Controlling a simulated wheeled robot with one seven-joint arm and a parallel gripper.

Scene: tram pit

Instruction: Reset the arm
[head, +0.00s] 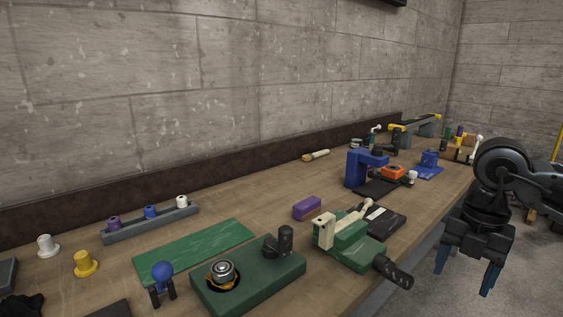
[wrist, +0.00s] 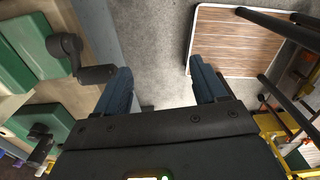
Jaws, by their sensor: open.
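My gripper (head: 465,275) hangs at the right in the head view, beyond the workbench's front edge and over the floor. Its blue fingers point down and stand apart, with nothing between them. In the wrist view my gripper (wrist: 163,92) is open too, with bare grey floor between the fingertips. My dark arm bends down to it from the right edge of the head view.
The wooden workbench (head: 235,215) runs along the wall. A green vise (head: 350,245) with a dark handle (head: 393,271) sits near its front edge, left of my gripper. A wood-topped surface (wrist: 235,42) and yellow frame (wrist: 290,130) show right in the wrist view.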

